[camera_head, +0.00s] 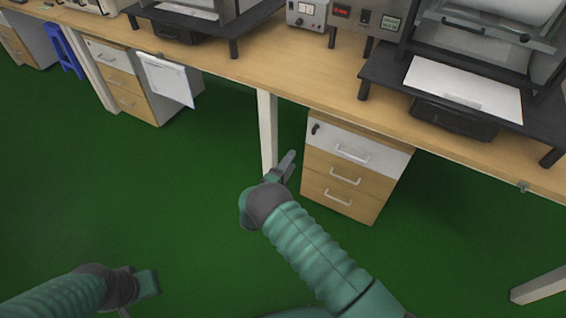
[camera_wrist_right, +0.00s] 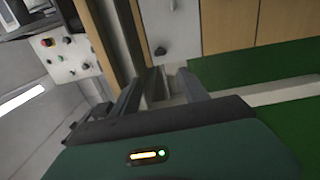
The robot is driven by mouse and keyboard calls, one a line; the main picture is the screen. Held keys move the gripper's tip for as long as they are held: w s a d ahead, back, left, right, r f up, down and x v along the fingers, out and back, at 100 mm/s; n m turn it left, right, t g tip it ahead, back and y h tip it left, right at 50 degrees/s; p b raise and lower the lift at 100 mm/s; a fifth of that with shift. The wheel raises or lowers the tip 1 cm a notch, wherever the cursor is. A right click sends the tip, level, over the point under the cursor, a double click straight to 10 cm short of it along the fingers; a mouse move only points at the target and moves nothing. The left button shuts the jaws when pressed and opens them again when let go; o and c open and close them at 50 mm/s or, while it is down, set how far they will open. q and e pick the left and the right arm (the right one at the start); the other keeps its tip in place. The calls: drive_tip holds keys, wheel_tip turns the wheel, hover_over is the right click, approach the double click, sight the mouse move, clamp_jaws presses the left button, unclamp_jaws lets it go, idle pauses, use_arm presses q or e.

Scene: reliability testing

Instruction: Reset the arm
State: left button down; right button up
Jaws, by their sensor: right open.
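My right arm reaches up from the lower right in the head view. Its right gripper (camera_head: 284,168) is in front of the bench, close to a white table leg and left of a drawer cabinet. In the right wrist view the right gripper (camera_wrist_right: 165,88) shows two fingers apart with nothing between them. My left arm comes in at the lower left, with the left gripper (camera_head: 146,284) low over the green floor. Its fingers are too unclear to tell whether they are open or shut.
A long wooden bench (camera_head: 290,80) runs across the top, carrying machines on black stands (camera_head: 440,75). A drawer cabinet (camera_head: 352,170) stands under it beside the white leg (camera_head: 266,130). A clipboard (camera_head: 166,80) hangs at another cabinet. The green floor (camera_head: 150,200) is clear in front.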

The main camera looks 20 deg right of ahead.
drive_tip(key=w+a+r+m+y, duration=0.2)
drive_tip(key=w+a+r+y, duration=0.2)
drive_tip(key=w+r+y, duration=0.15)
drive_tip(key=s+a+r+m+g+y, duration=0.1)
drive_tip(key=s+a+r+m+y, duration=0.1)
drive_tip(key=s+a+r+y, duration=0.3)
drive_tip(key=s+m+g+y, duration=0.4)
drive_tip(key=s+g, duration=0.4)
drive_tip(key=s, duration=2.2)
use_arm(q)
drive_tip(key=w+p+v, duration=0.2)
drive_tip(key=p+v, duration=0.9)
drive_tip(key=p, duration=0.1)
drive_tip(key=w+r+p+v, duration=0.1)
drive_tip(key=w+p+v, duration=0.2)
drive_tip(key=p+v, duration=0.9)
drive_tip(key=shift+d+r, duration=0.2)
drive_tip(key=shift+r, duration=0.2)
use_arm(e)
drive_tip(key=w+v, duration=0.2)
drive_tip(key=v, duration=0.9)
drive_tip(key=w+a+r+v, duration=0.1)
drive_tip(key=w+v, duration=0.2)
drive_tip(key=v, duration=0.9)
drive_tip(key=shift+d+r, duration=0.25)
drive_tip(key=shift+d, duration=0.15)
use_arm(q)
drive_tip(key=shift+w, duration=0.1)
use_arm(e)
drive_tip(key=shift+h, duration=0.25)
